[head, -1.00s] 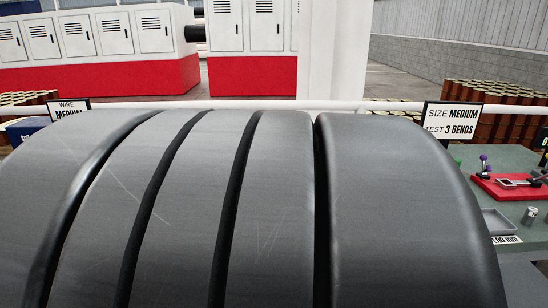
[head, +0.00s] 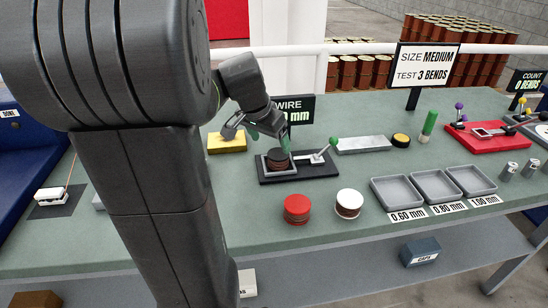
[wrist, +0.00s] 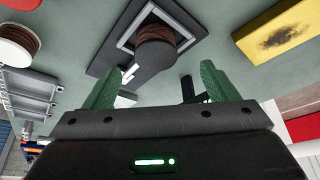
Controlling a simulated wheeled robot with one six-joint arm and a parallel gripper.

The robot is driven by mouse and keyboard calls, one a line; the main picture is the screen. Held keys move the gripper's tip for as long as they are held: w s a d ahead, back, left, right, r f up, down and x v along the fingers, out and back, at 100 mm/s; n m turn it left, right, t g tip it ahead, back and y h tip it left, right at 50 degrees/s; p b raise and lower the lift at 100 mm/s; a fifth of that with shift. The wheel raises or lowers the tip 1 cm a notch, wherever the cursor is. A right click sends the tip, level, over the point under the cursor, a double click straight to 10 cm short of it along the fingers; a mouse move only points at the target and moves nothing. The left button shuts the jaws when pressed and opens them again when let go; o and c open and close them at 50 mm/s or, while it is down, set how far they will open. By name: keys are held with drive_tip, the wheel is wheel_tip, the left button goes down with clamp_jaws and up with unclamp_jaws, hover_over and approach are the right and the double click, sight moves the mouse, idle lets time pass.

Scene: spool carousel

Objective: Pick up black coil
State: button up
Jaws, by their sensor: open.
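The black coil (head: 279,155), a dark-topped spool with brown wire, sits in a square grey frame on a black fixture (head: 312,169) on the green workbench. In the wrist view the black coil (wrist: 155,52) shows just beyond the fingers, its brown winding and dark top visible. My gripper (head: 268,144) is at the coil, with its green-tipped fingers open; in the head view it partly hides the area behind the coil. In the wrist view the gripper (wrist: 157,82) has its fingers spread wide with nothing between them; the coil appears apart from them.
A red coil (head: 297,209) and a white coil (head: 349,204) stand in front of the fixture. A green-knobbed lever (head: 331,145) rises at its right. A yellow block (head: 228,143) lies at left. Grey trays (head: 436,187) and a red tool base (head: 488,137) are right.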

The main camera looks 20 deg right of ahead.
sight(278, 154)
drive_tip(key=x, duration=0.6)
drive_tip(key=shift+s+d+f, duration=0.1)
drive_tip(key=shift+d+f, duration=0.15)
drive_tip(key=shift+d, duration=0.15)
